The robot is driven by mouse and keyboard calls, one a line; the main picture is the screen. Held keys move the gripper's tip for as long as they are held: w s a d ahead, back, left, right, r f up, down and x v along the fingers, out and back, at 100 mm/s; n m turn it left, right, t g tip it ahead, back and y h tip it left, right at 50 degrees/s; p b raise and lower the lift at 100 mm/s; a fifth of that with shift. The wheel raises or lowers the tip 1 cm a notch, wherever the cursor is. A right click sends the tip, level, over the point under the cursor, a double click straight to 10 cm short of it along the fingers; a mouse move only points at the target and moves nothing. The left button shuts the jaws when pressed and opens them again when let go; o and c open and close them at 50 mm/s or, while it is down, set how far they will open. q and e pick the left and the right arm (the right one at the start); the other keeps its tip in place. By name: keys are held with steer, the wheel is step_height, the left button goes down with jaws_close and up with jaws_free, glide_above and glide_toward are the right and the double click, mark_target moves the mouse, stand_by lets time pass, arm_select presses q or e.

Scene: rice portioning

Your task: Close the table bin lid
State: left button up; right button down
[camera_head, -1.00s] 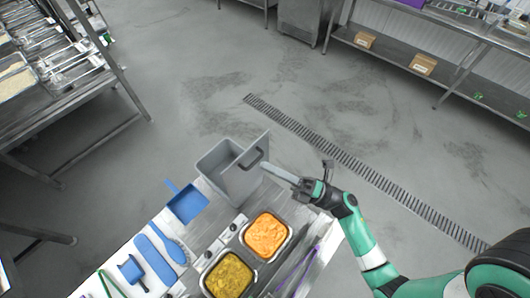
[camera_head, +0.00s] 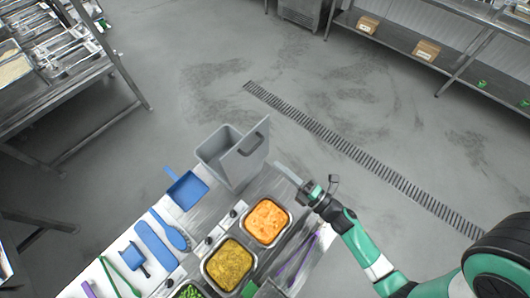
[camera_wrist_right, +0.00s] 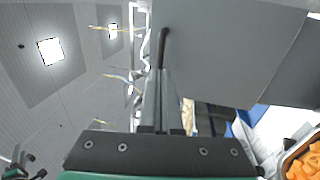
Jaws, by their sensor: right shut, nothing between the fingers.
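The grey table bin (camera_head: 208,150) stands at the far end of the table. Its grey lid (camera_head: 243,166) is open and stands upright on the bin's right side, with a dark handle (camera_head: 252,142) on its face. My right gripper (camera_head: 279,167) is shut and empty, just right of the lid, with a small gap in the head view. In the right wrist view the lid (camera_wrist_right: 225,50) fills the upper middle, and the handle (camera_wrist_right: 163,45) is beyond the shut fingers (camera_wrist_right: 160,75). I cannot tell there whether they touch. My left gripper is out of view.
A blue dustpan-like tray (camera_head: 187,190) lies left of the bin. A pan of orange food (camera_head: 267,222) and a pan of yellow food (camera_head: 229,265) sit in front of it. Purple tongs (camera_head: 298,255) lie at the right table edge. Open floor lies beyond the bin.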

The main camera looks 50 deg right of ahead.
steer(key=x, duration=0.6)
steer(key=shift+w+p, duration=0.2)
steer(key=shift+p, duration=0.1)
steer(key=shift+w, duration=0.15)
